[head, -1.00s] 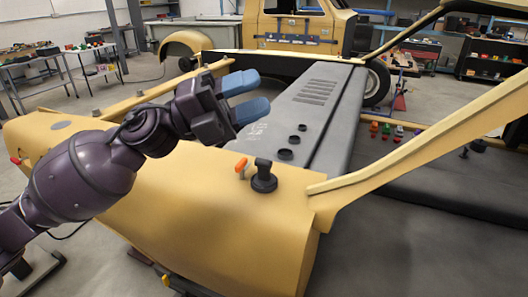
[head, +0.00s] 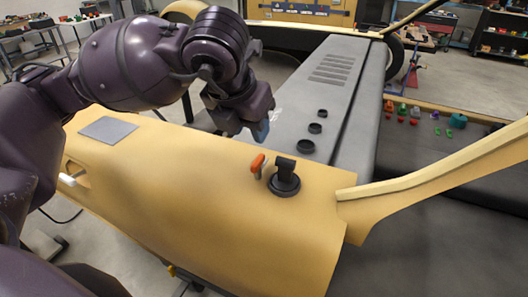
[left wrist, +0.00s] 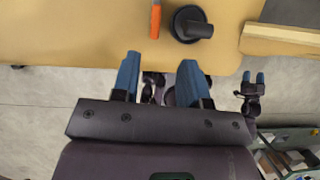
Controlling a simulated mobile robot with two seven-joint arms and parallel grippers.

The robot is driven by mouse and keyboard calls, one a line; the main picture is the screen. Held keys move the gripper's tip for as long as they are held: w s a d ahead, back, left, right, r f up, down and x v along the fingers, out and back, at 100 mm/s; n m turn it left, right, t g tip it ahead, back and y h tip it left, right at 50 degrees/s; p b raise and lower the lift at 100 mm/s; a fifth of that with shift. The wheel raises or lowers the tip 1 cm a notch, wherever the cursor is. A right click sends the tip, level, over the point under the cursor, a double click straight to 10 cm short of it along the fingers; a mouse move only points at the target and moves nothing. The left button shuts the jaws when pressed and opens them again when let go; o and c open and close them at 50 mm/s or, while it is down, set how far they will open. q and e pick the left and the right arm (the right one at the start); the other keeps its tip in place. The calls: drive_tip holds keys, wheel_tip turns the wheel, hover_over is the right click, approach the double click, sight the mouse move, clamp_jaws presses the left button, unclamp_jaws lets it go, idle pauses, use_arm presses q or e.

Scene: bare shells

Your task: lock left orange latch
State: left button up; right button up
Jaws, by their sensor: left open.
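The orange latch (head: 257,163) stands on the yellow body panel (head: 190,205), just left of a black round knob (head: 284,178). In the left wrist view the latch (left wrist: 155,18) is a narrow upright strip at the top edge, ahead of the fingers and roughly in line with their gap. My left gripper (head: 262,130) has its blue fingers pointing down beyond the latch, apart from it; one is mostly hidden. The left wrist view shows the same gripper (left wrist: 160,62) open and empty.
The yellow strut (head: 430,170) rises to the right of the knob. Behind lies a grey panel (head: 335,90) with slots and several black round caps (head: 305,146). Small coloured pieces (head: 402,110) lie farther right. Benches and shelves stand far back.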

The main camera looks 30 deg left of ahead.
sight(258, 159)
use_arm(q)
drive_tip(key=shift+n, duration=0.4)
drive_tip(key=x, duration=1)
drive_tip(key=shift+a+f, duration=0.3)
drive_tip(key=shift+f, duration=0.15)
clamp_jaws()
